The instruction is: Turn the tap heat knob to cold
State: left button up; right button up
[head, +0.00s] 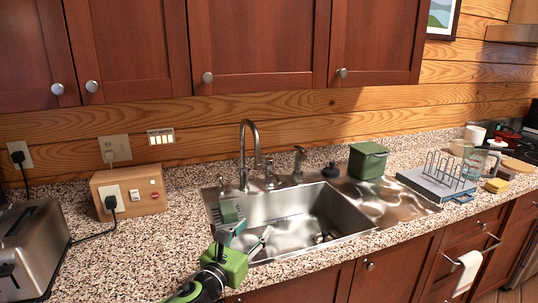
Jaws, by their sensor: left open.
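The tap (243,160) is a tall grey gooseneck at the back rim of the steel sink (340,203). Small metal fittings stand on the rim beside it: a short one (269,176) just to its right and a taller levered one (298,164) further right. I cannot tell which of them is the heat knob, or its setting. My left gripper (249,235), with a green body, is over the front left of the sink. Its fingers are spread and empty, well short of the tap and apart from the fittings. My right gripper is out of view.
A wooden switch box (130,194) and a toaster (30,250) stand on the left counter. A green bin (367,161) and a dish rack (440,180) are right of the sink. Cabinets (260,45) overhang the back. Speckled counter (165,240) is clear left of the sink.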

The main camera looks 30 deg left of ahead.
aim_at(269, 160)
jog(key=i+j, duration=0.9)
jog(key=i, duration=0.15)
